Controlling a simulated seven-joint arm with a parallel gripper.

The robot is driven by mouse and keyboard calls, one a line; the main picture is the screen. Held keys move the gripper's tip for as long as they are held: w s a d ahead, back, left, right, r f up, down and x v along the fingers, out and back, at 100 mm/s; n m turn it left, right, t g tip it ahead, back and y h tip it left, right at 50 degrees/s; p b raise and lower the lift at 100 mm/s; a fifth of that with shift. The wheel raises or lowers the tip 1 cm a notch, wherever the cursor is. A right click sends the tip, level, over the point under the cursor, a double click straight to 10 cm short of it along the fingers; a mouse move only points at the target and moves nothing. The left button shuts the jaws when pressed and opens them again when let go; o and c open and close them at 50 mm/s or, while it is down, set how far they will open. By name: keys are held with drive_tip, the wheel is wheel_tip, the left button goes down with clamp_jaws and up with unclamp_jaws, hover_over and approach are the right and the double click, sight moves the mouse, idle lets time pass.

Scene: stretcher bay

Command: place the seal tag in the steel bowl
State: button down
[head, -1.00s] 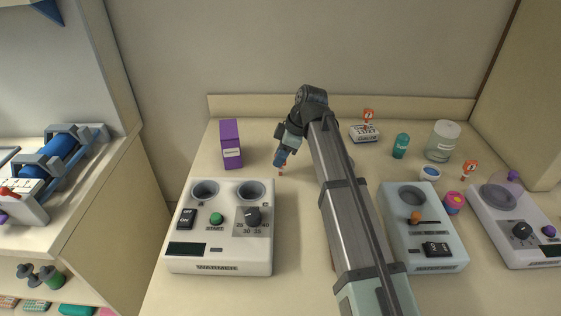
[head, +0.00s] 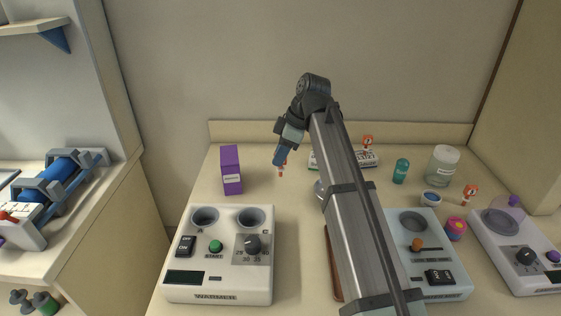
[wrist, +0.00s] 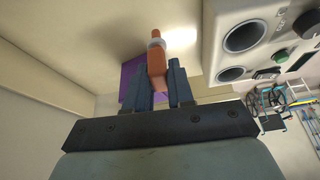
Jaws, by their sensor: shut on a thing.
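My gripper (head: 280,160) is shut on a small orange piece with a pale collar, which I take to be the seal tag (wrist: 157,58). In the wrist view the tag stands between the two dark blue fingers (wrist: 160,85). In the head view the tag's orange tip (head: 281,173) points down, apparently above the counter, between the purple box and my arm. A grey rounded edge (head: 319,188) shows just left of my arm link; it may be the steel bowl, mostly hidden behind the arm.
A purple box (head: 231,170) stands left of my gripper. The white warmer (head: 219,283) with two wells is in front. Another device (head: 433,258), a blue-and-white cup (head: 432,197), a teal bottle (head: 401,171), a glass jar (head: 443,166) and orange-red tags (head: 470,192) are at right.

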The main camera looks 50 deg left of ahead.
idle(0.3)
drive_tip(key=w+d+r+m+t+y, duration=0.1)
drive_tip(key=w+d+r+m+t, duration=0.25)
drive_tip(key=w+d+m, duration=0.6)
wheel_tip(320, 180, down, 10)
drive_tip(key=w+d+n, duration=0.1)
drive_tip(key=shift+w+d, duration=0.4)
idle(0.9)
drive_tip(key=shift+f+n+g, duration=0.1)
drive_tip(key=shift+n+g, duration=0.15)
drive_tip(key=c, duration=0.9)
unclamp_jaws()
